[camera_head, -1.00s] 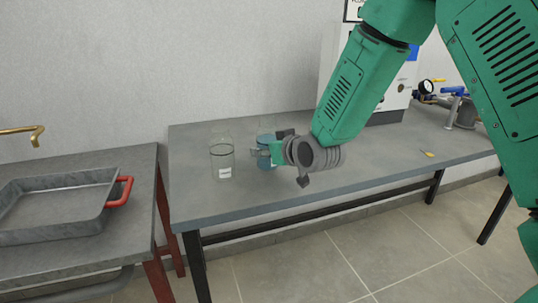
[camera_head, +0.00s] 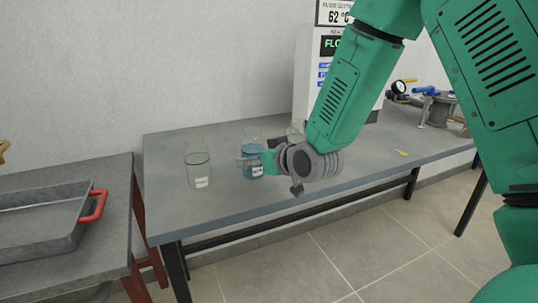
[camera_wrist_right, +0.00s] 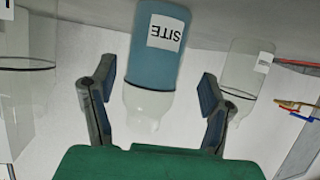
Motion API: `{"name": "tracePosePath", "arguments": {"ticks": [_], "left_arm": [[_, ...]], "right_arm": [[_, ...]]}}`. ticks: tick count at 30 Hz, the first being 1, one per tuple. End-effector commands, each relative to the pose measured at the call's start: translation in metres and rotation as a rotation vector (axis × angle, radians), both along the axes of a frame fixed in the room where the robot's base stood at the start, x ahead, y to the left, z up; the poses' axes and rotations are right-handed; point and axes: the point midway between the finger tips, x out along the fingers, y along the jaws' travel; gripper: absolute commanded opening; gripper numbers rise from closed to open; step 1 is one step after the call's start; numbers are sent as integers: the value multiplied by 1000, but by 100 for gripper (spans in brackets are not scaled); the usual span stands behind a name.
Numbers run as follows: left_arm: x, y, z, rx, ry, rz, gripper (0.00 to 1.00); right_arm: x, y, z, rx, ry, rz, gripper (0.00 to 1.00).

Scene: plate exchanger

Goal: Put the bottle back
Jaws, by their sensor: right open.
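The bottle with blue contents and a white label (camera_head: 252,170) stands upright on the grey table. It also shows upside down in the right wrist view (camera_wrist_right: 155,65), its label reading SITE. My right gripper (camera_head: 256,161) is at the bottle, reaching in from the right. In the right wrist view, its two fingers (camera_wrist_right: 158,82) are spread on either side of the bottle, with gaps visible, so it is open. The green hand hides part of the bottle in the head view. My left gripper is not in view.
A white heater unit (camera_head: 308,75) stands behind my right arm. A grey tray with a red handle (camera_head: 45,215) is on the left table.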

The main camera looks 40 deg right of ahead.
Motion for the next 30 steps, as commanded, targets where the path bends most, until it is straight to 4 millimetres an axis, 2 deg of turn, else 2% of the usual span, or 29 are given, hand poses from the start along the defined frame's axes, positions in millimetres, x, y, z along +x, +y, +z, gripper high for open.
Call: {"name": "tracePosePath", "arguments": {"ticks": [1,6,12,30], "left_arm": [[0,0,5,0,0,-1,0],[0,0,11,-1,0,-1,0],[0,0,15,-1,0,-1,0],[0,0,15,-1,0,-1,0]], "right_arm": [[-11,0,7,3,1,-1,70],[-42,3,21,-1,0,-1,70],[-63,7,30,-6,0,-1,70],[-67,4,29,-1,0,-1,70]]}}
